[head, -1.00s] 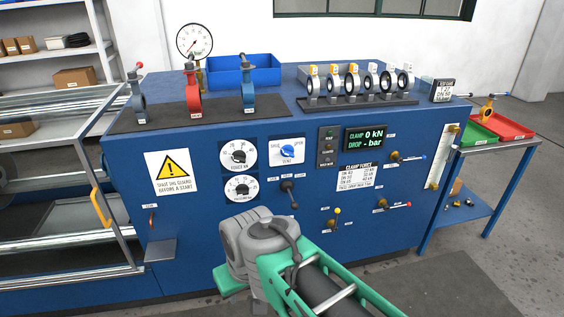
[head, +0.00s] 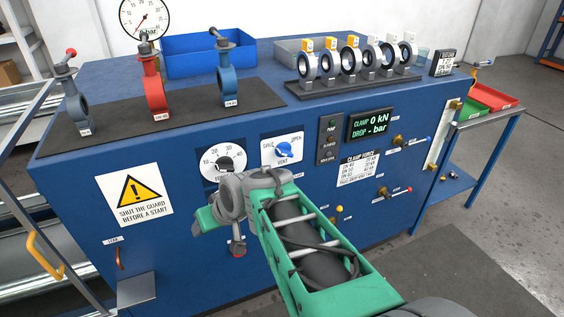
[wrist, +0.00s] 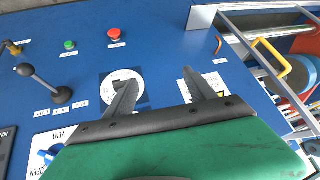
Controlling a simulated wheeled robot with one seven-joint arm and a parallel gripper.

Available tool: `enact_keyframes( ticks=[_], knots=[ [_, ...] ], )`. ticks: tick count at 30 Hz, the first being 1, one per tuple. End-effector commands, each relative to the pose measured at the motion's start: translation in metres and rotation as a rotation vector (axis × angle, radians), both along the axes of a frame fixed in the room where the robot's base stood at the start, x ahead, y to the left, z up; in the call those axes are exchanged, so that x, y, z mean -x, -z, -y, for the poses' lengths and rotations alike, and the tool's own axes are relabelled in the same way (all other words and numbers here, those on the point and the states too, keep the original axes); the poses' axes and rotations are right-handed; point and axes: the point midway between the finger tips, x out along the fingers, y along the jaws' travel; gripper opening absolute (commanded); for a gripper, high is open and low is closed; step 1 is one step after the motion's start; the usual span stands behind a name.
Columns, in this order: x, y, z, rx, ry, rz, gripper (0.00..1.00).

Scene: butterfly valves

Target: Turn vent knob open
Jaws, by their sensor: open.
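The vent knob (head: 284,150) is a small blue knob on a white plate with OPEN at its upper right and VENT below. The way it points is too small to tell. It also shows in the wrist view (wrist: 50,154) at the lower left, partly behind my gripper's green body. My gripper (wrist: 161,92) is open and empty. Its two dark fingers lie across a white dial and the warning sign in the wrist view, apart from the knob. In the head view my gripper's green body is left of and below the knob; its fingers are hidden.
A white gauge dial (head: 223,160) sits left of the knob plate. The display (head: 371,124), a black switch strip (head: 328,139) and small levers are to its right. A lever with a black ball (wrist: 62,95) and a red button (wrist: 115,34) stick out nearby. Valves stand on top.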

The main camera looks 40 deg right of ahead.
Motion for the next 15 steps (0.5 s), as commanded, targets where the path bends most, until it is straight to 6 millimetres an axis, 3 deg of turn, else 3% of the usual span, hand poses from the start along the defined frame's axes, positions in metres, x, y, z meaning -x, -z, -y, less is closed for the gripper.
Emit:
enact_keyframes(
  ticks=[1,4,6,9,12,15],
  knots=[
    [-0.021,0.03,0.036,-0.041,0.068,0.102,0.65],
    [-0.05,0.03,0.107,-0.116,0.19,0.359,0.65],
    [-0.052,0.022,0.161,-0.152,0.288,0.538,0.65],
    [-0.035,0.005,0.227,-0.178,0.411,0.759,0.65],
    [-0.014,-0.011,0.267,-0.187,0.491,0.902,0.65],
    [-0.006,-0.02,0.283,-0.191,0.522,0.961,0.65]
  ],
)
